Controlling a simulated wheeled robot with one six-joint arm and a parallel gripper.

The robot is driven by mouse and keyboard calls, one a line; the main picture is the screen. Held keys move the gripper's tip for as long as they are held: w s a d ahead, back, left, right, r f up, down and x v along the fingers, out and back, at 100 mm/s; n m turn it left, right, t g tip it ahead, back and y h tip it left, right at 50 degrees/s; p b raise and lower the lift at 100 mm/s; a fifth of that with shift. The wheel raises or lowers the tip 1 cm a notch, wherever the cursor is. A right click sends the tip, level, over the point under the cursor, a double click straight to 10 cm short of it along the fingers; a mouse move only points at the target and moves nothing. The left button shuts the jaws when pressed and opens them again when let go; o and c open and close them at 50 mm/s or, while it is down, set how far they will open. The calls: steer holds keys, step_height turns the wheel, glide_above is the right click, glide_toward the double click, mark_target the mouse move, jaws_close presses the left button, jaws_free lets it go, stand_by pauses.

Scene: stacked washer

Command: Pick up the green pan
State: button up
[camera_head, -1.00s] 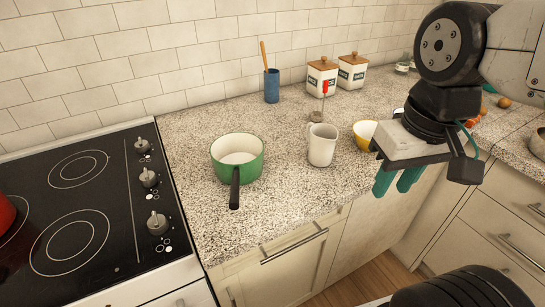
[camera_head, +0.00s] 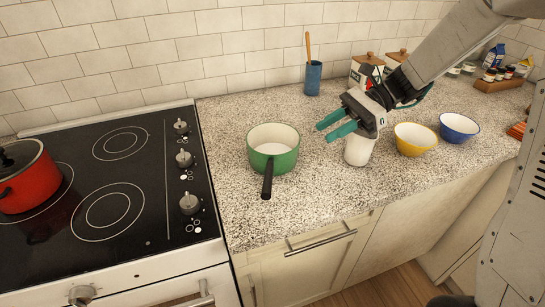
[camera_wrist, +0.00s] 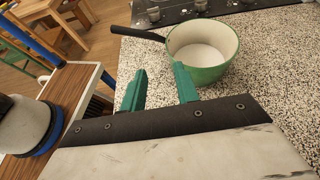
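The green pan (camera_head: 283,161) stands upright on the speckled counter, right of the stove. It has a cream inside, and its black handle (camera_head: 267,180) points toward the counter's front edge. My gripper (camera_head: 330,127) is open and empty, above the counter to the right of the pan and apart from it. In the wrist view the pan (camera_wrist: 205,72) lies just beyond the teal fingers of my gripper (camera_wrist: 160,85), with its handle reaching left. Nothing hides the pan in the head view.
A yellow bowl (camera_head: 415,139) and a blue bowl (camera_head: 459,127) stand to the right. A blue utensil cup (camera_head: 313,78) is at the back. A red pot (camera_head: 30,178) sits on the stove (camera_head: 110,215).

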glide_toward(271, 163)
steer(key=shift+m, duration=0.3)
steer(key=a+f, duration=0.1)
steer(key=w+a+f, duration=0.1)
steer(key=a+f, duration=0.1)
steer(key=w+a+f, duration=0.1)
steer(key=a, duration=0.1)
steer(key=shift+a+f, duration=0.25)
steer(key=shift+f, duration=0.1)
jaws_close()
steer(key=shift+s, duration=0.1)
stand_by(1.0)
